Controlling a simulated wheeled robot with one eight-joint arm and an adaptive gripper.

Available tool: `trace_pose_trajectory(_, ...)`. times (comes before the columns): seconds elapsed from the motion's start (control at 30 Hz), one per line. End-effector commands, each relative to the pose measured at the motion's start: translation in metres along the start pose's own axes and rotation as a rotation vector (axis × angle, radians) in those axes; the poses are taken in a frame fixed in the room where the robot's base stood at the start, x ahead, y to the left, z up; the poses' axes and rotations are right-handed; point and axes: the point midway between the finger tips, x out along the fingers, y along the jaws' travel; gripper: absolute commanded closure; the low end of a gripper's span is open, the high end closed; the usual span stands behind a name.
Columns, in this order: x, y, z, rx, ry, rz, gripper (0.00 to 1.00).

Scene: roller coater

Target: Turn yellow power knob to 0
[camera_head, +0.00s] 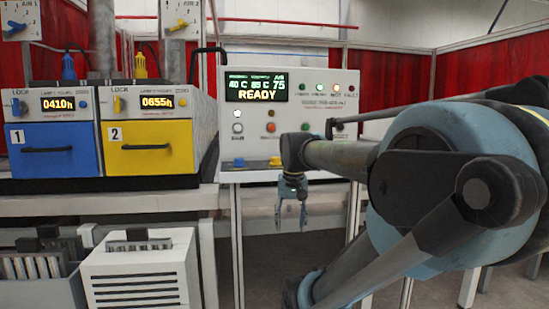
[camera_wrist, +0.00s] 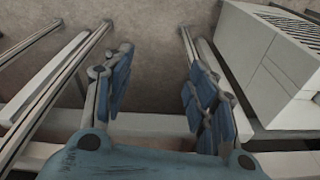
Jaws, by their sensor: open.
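The yellow unit marked 2 (camera_head: 150,150) has a yellow knob (camera_head: 118,104) under its LOCK label and a small knob (camera_head: 182,103) right of its 0655h display. Labels are too small to tell which yellow knob is the power knob. My gripper (camera_head: 291,215) hangs fingers down in front of the white control panel (camera_head: 320,145), below and right of the yellow unit, apart from all knobs. In the wrist view my gripper (camera_wrist: 157,85) is open and empty, above the floor and frame bars.
The blue unit marked 1 (camera_head: 45,155) stands left of the yellow one. The control panel display (camera_head: 256,88) reads READY. A white slotted box (camera_head: 140,275) and a grey bin (camera_head: 35,285) stand below. Frame bars (camera_wrist: 50,90) lie near my gripper. My arm fills the right side.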

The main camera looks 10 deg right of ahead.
Motion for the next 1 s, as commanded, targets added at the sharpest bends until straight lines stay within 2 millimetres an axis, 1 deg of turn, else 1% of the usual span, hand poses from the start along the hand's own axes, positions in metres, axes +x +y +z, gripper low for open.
trace_pose_trajectory(0.03, -0.021, -0.003, -0.019, 0.026, -0.007, 0.001, 0.48)
trace_pose_trajectory(0.1, -0.048, -0.007, -0.042, 0.069, -0.018, 0.003, 0.48)
trace_pose_trajectory(0.17, -0.070, -0.011, -0.062, 0.106, -0.026, 0.005, 0.48)
trace_pose_trajectory(0.2, -0.084, -0.013, -0.076, 0.130, -0.031, 0.007, 0.48)
trace_pose_trajectory(0.37, -0.138, -0.022, -0.128, 0.227, -0.054, 0.015, 0.48)
trace_pose_trajectory(0.4, -0.151, -0.025, -0.141, 0.251, -0.059, 0.017, 0.48)
trace_pose_trajectory(0.47, -0.169, -0.028, -0.160, 0.287, -0.068, 0.021, 0.48)
trace_pose_trajectory(0.5, -0.180, -0.030, -0.173, 0.311, -0.073, 0.024, 0.48)
trace_pose_trajectory(0.7, -0.233, -0.040, -0.233, 0.432, -0.100, 0.039, 0.48)
trace_pose_trajectory(0.8, -0.254, -0.045, -0.260, 0.490, -0.112, 0.047, 0.48)
trace_pose_trajectory(0.9, -0.271, -0.048, -0.282, 0.540, -0.122, 0.055, 0.48)
trace_pose_trajectory(1.0, -0.282, -0.051, -0.297, 0.578, -0.130, 0.062, 0.48)
